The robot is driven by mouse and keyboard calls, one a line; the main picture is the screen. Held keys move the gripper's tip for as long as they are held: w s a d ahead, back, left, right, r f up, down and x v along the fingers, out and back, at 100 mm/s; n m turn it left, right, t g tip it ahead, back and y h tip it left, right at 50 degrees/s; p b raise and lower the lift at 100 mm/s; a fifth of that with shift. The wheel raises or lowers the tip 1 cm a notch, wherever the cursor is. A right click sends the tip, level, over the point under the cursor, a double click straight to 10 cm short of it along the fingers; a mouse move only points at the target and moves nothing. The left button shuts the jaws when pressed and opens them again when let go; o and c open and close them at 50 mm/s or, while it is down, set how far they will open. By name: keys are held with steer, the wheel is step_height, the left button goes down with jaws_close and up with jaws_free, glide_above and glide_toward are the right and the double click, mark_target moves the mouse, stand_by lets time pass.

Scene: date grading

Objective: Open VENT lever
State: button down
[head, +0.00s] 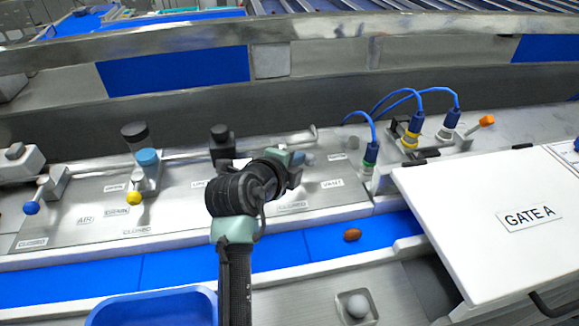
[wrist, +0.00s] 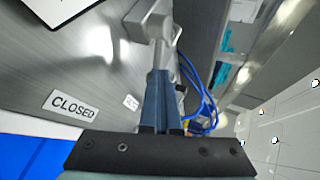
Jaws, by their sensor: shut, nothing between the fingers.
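The VENT label (head: 332,183) sits on the steel valve panel (head: 90,190), right of my gripper (head: 299,158). A CLOSED label (head: 292,205) is below it and shows large in the wrist view (wrist: 72,105). My gripper is low over the panel's right part, its fingers shut with nothing between them. In the wrist view the fingertips (wrist: 160,72) are at or just in front of a grey metal lever fitting (wrist: 154,22); I cannot tell if they touch. My arm hides most of this lever in the head view, so its angle is unclear.
A yellow-ball lever (head: 134,198) and a blue-ball lever (head: 32,208) stand to the left. Blue cables with plugs (head: 371,155) and the white GATE A cover (head: 480,200) are to the right. A brown date (head: 352,235) lies on the blue belt (head: 320,246) in front.

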mark_target(309, 158)
steer(key=shift+w+d+f+n+y, duration=0.2)
steer(key=shift+w+d+n+y, duration=0.05)
steer(key=shift+d+n+y, duration=0.4)
steer(key=shift+w+d+r+n+t+y, duration=0.1)
steer(key=shift+w+d+n+t+y, duration=0.15)
steer(key=shift+n+y, duration=0.25)
steer(key=shift+w+d+r+n+t+y, duration=0.15)
steer(key=shift+n+t+y, duration=0.1)
steer(key=shift+n+y, duration=0.15)
steer(key=shift+w+d+f+n+y, duration=0.15)
steer(key=shift+w+n+y, duration=0.25)
steer(key=shift+n+y, duration=0.45)
steer(key=shift+w+d+b, duration=0.15)
steer(key=shift+w+b, duration=0.15)
steer(key=shift+w, duration=0.45)
